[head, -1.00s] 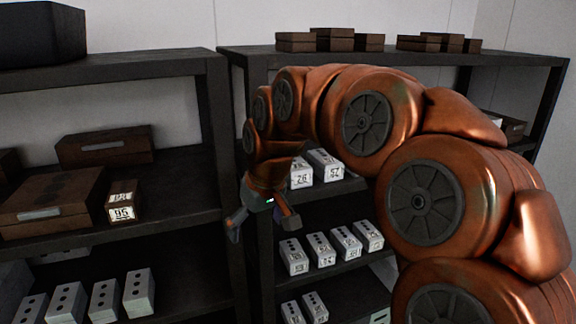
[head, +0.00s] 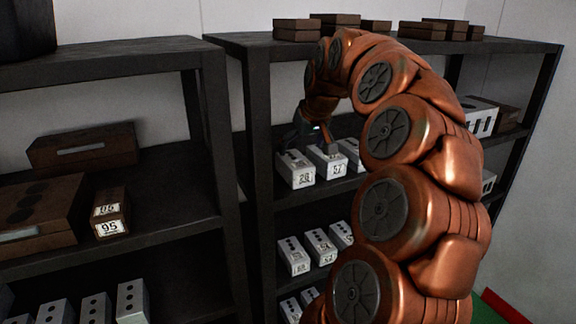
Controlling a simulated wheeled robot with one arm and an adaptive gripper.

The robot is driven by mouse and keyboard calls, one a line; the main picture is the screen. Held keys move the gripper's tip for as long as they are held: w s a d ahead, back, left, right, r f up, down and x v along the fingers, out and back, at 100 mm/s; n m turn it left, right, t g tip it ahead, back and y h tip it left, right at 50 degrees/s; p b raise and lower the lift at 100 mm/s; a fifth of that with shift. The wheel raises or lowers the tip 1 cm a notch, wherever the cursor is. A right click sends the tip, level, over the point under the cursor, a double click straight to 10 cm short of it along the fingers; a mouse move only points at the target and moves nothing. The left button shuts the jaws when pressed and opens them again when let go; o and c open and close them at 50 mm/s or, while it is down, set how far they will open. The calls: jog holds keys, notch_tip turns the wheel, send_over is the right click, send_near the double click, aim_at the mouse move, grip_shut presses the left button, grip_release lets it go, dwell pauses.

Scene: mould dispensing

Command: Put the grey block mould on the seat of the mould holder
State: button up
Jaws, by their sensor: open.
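Several grey block moulds with round holes and white number labels stand on the shelves. On the right rack's middle shelf are a mould labelled 26 or 28 (head: 296,170), a mould labelled 57 (head: 328,163) and a third mould (head: 352,154) partly hidden by my arm. I cannot tell which one the task means. My gripper (head: 308,148) is open at these moulds, with its fingers over or near the tops of the left two. Whether it touches them is unclear. No mould holder is identifiable in view.
More grey moulds (head: 293,256) stand on the lower shelf of the right rack (head: 262,130), and others (head: 132,300) at lower left. Brown boxes lie on the left rack, with a small brown mould labelled 95 (head: 109,214). A dark upright separates the racks.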

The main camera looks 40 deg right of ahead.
aim_at(295, 160)
jog(key=p+x, duration=0.3)
jog(key=x, duration=0.3)
jog(key=shift+w+d, duration=0.2)
jog(key=shift+w, duration=0.1)
jog(key=shift+w+f, duration=0.2)
jog(key=shift+f, duration=0.2)
jog(key=shift+f+b, duration=0.25)
jog(key=shift+b, duration=0.25)
jog(key=shift+c, duration=0.2)
grip_shut()
dwell(0.9)
